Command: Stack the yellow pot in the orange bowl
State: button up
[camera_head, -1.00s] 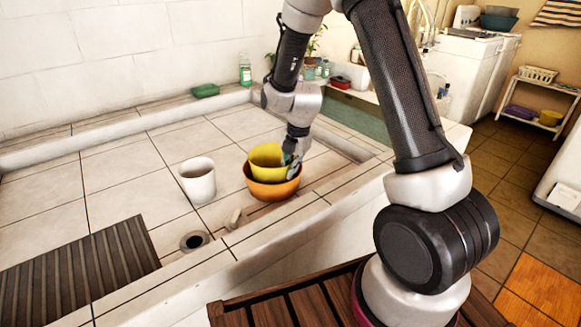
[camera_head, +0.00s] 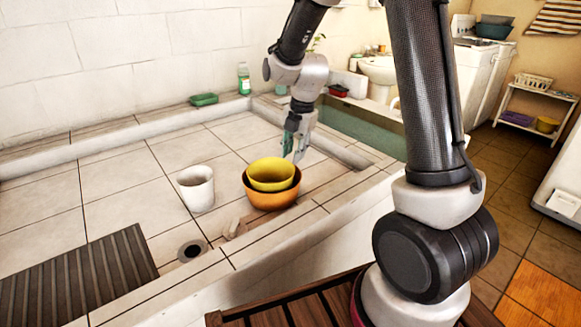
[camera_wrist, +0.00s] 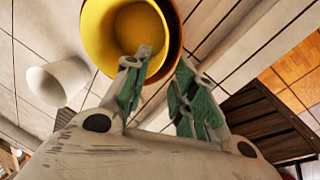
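The yellow pot (camera_head: 271,173) sits inside the orange bowl (camera_head: 271,197) on the tiled basin floor, its rim standing above the bowl's rim. In the wrist view the yellow pot (camera_wrist: 125,27) shows with the orange bowl (camera_wrist: 177,40) around it. My gripper (camera_head: 295,157) is just above and behind the right side of the pot's rim. In the wrist view its green-padded fingers (camera_wrist: 162,95) are spread apart with nothing between them. The pot's underside is hidden inside the bowl.
A white cup (camera_head: 197,188) stands left of the bowl. A drain hole (camera_head: 192,250) and a small beige lump (camera_head: 234,228) lie in front. A dark slatted mat (camera_head: 80,275) is at front left. A green soap dish (camera_head: 204,99) is on the back ledge.

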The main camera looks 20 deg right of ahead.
jog(key=s+d+r+m+t, duration=0.1)
jog(key=s+d+r+m, duration=0.2)
jog(key=s+r+m, duration=0.35)
jog(key=s+d+r+m, duration=0.3)
jog(key=s+r+m, duration=0.25)
jog(key=r, duration=0.25)
jog(key=s+d+r+m, duration=0.1)
jog(key=s+d+m, duration=0.1)
jog(key=s+m, duration=0.4)
jog(key=s+d+r+m+t+h, duration=0.1)
jog(key=s+r+m, duration=0.1)
jog(key=s+m, duration=0.5)
jog(key=shift+s+d+t, duration=0.3)
jog(key=shift+s+d, duration=0.05)
jog(key=shift+s, duration=0.85)
